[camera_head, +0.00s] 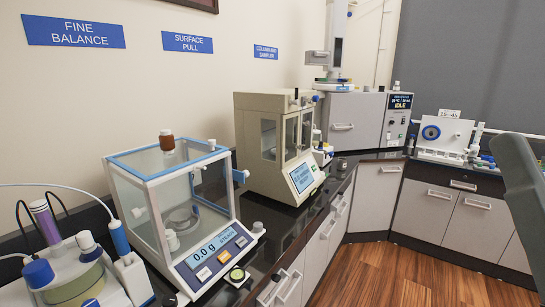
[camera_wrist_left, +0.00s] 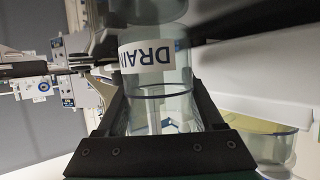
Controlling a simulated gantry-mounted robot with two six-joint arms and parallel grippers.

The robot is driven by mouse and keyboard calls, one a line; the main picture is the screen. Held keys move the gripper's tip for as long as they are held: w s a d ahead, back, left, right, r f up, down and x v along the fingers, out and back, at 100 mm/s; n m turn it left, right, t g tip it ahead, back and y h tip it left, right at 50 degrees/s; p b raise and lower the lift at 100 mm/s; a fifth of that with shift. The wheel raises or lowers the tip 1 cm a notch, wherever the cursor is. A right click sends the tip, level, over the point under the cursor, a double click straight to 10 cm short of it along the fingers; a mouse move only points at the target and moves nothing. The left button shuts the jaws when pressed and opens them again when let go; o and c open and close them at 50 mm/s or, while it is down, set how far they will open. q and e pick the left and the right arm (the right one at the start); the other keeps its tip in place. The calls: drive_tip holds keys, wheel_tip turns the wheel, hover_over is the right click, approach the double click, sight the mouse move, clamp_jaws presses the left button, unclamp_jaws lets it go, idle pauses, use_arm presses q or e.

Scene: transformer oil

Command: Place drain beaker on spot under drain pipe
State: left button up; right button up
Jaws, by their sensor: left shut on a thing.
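The drain beaker (camera_wrist_left: 175,78) is clear glass with a white label reading "DRAIN" in dark letters, partly cut off by its curve. In the left wrist view it stands between the two dark fingers of my left gripper (camera_wrist_left: 160,105), which is shut on it. A second glassy shape shows just beyond the beaker at the top; I cannot tell whether it is a reflection. My left gripper and the beaker do not show clearly in the head view. My right gripper is in neither view. I cannot make out the drain pipe or the spot under it.
White apparatus (camera_wrist_left: 60,75) is at left there. In the head view, a balance (camera_head: 180,215), beige cabinet (camera_head: 280,140) and grey instrument (camera_head: 365,122) line the dark counter.

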use_arm(q)
drive_tip(key=shift+f, duration=0.35)
drive_tip(key=o, duration=1.4)
drive_tip(key=shift+s, duration=0.1)
drive_tip(key=p+v, duration=0.2)
drive_tip(key=v, duration=0.1)
drive_tip(key=p+v, duration=0.2)
drive_tip(key=v, duration=0.2)
drive_tip(key=p+v, duration=0.2)
drive_tip(key=v, duration=0.1)
drive_tip(key=shift+s+r, duration=0.2)
drive_tip(key=shift+r, duration=0.25)
drive_tip(key=shift+s+p, duration=0.4)
drive_tip(key=shift+s, duration=0.1)
drive_tip(key=shift+f, duration=0.1)
